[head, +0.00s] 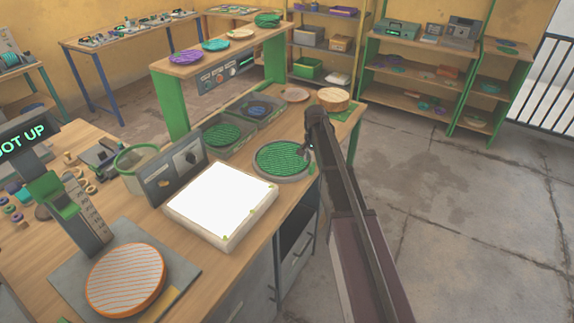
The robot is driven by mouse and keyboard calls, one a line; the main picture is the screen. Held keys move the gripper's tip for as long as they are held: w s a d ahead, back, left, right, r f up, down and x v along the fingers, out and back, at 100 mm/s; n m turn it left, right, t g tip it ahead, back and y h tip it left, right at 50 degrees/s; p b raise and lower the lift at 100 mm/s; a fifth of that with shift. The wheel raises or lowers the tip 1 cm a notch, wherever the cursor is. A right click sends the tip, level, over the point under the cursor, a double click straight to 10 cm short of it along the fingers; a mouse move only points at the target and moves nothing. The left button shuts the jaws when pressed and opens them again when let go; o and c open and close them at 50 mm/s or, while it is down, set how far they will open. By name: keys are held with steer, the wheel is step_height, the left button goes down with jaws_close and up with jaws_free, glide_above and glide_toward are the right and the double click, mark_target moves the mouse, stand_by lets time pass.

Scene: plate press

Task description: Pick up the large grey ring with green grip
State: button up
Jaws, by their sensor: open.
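A large grey ring (264,174) lies flat on the workbench, around a green ridged disc (281,158). A small green grip (312,168) shows at the ring's right side. My gripper (307,153) is open at the ring's right edge, close to the green grip, with my arm reaching in from the lower right. The fingers are small and dark here, and I cannot tell whether they touch the ring or the grip. My arm and gripper hide part of the ring's right side.
A bright white light panel (221,203) stands left of the ring. Further left is an orange-rimmed striped disc (126,280) on a grey plate. Behind the ring are grey trays (225,148) with discs and a round wooden block (333,100). Floor is clear at right.

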steer(key=shift+f+b, duration=1)
steer(key=shift+f, duration=0.3)
jaws_close()
